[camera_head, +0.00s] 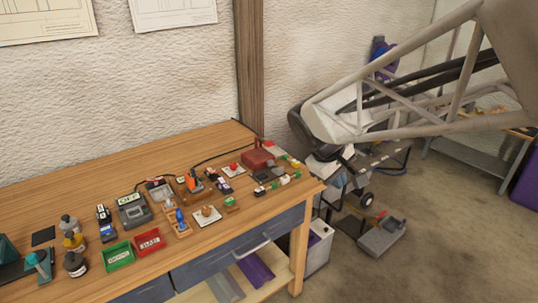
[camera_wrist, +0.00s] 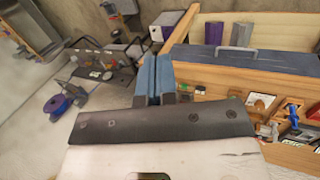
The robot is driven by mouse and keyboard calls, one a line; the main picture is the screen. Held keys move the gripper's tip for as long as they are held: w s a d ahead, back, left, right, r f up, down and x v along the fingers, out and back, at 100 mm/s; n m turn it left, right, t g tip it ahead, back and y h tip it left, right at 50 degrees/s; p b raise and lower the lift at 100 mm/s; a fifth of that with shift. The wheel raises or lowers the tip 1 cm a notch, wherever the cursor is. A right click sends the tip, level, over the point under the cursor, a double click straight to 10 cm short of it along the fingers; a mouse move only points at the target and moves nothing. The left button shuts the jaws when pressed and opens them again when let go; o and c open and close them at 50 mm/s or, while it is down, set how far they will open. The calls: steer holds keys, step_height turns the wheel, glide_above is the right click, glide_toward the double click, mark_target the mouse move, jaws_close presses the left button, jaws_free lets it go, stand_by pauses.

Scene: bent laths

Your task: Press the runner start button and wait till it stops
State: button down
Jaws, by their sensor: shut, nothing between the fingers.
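My gripper (camera_wrist: 154,78) has its two blue fingers closed together with nothing between them, off the bench's end in the wrist view. In the head view my arm comes in from the right and its white wrist hangs beyond the bench's right end; the fingertips cannot be made out there. A small red button on a white plate (camera_head: 233,170) sits on the bench (camera_head: 60,187), left of a red box (camera_head: 257,158). A grey device with a pale green display (camera_head: 133,211) stands farther left. I cannot tell which item is the runner or its start button. My gripper is apart from all of these.
A green tray (camera_head: 118,256) and a red tray (camera_head: 149,241) lie near the front edge. Several bottles, including a dark one (camera_head: 75,264), stand at the left. A black cable runs along the back. A grey wheeled item (camera_head: 381,237) is on the floor.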

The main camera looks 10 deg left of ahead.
steer(key=w+a+f+n+t+h, duration=0.1)
steer(key=w+a+f+n, duration=0.15)
steer(key=w+a, duration=0.35)
steer(key=w+a+f+n+t+h, duration=0.1)
steer(key=w+a+f+n, duration=0.15)
steer(key=w+a, duration=0.4)
steer(key=n+t, duration=0.3)
steer(key=n, duration=0.3)
glide_above(230, 201)
step_height(230, 201, down, 7)
steer(key=shift+w+a+r, duration=0.1)
steer(key=shift+r, duration=0.1)
steer(key=shift+f, duration=0.25)
steer(key=shift+f, duration=4.15)
